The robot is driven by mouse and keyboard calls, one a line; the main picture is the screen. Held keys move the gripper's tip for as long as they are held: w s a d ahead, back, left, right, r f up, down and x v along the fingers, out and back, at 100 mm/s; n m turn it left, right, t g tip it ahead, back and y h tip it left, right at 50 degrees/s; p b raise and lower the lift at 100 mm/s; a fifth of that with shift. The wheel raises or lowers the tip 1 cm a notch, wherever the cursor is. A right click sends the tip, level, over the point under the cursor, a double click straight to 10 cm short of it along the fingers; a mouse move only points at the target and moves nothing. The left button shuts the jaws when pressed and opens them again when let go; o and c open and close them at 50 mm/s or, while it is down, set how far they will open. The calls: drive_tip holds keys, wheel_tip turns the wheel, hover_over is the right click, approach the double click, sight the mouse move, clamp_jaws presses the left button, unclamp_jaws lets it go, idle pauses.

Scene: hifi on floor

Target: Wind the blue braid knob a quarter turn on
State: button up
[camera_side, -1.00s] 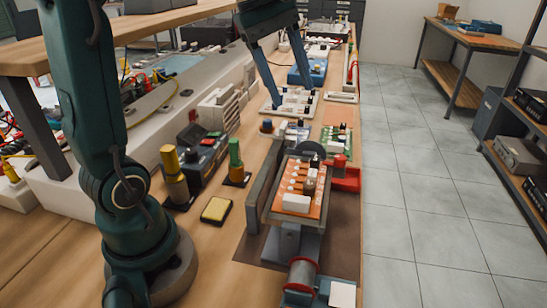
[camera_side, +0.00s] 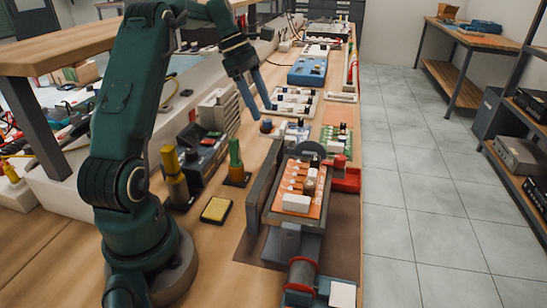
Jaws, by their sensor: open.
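A small round piece with a dark blue top and a brownish lower part (camera_side: 267,126) stands on the bench, left of the circuit boards. It looks like the blue braid knob, but it is too small to be sure. My gripper (camera_side: 261,112) points down with its two blue fingers apart and nothing between them. Its fingertips are just above and slightly left of this piece. I cannot tell whether they touch it. Any mark showing the knob's turn is too small to see.
A tray of small parts (camera_side: 292,101) lies just behind. A vise holding an orange board (camera_side: 300,187) stands in front, with a green board (camera_side: 335,139) to the right. A dark boxed instrument (camera_side: 203,152) and green post (camera_side: 236,158) stand left. A yellow sponge (camera_side: 216,210) lies nearer.

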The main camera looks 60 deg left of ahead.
sight(267, 123)
drive_tip(key=shift+x, duration=1.3)
drive_tip(key=shift+c, duration=0.3)
clamp_jaws()
drive_tip(key=shift+a+m, duration=0.1)
drive_tip(key=shift+m, duration=0.2)
drive_tip(key=shift+w+a+m+g+h, duration=0.15)
drive_tip(key=shift+m+g, duration=0.1)
drive_tip(key=shift+m, duration=0.45)
drive_tip(key=shift+w+d+m+g+h, duration=0.1)
drive_tip(key=shift+m+g, duration=0.2)
drive_tip(key=shift+m, duration=0.4)
drive_tip(key=shift+w+a+m+g+h, duration=0.15)
drive_tip(key=shift+m+g, duration=0.1)
drive_tip(key=shift+m, duration=0.45)
drive_tip(key=shift+s+d+m, duration=0.1)
drive_tip(key=shift+m, duration=0.5)
drive_tip(key=shift+s, duration=0.1)
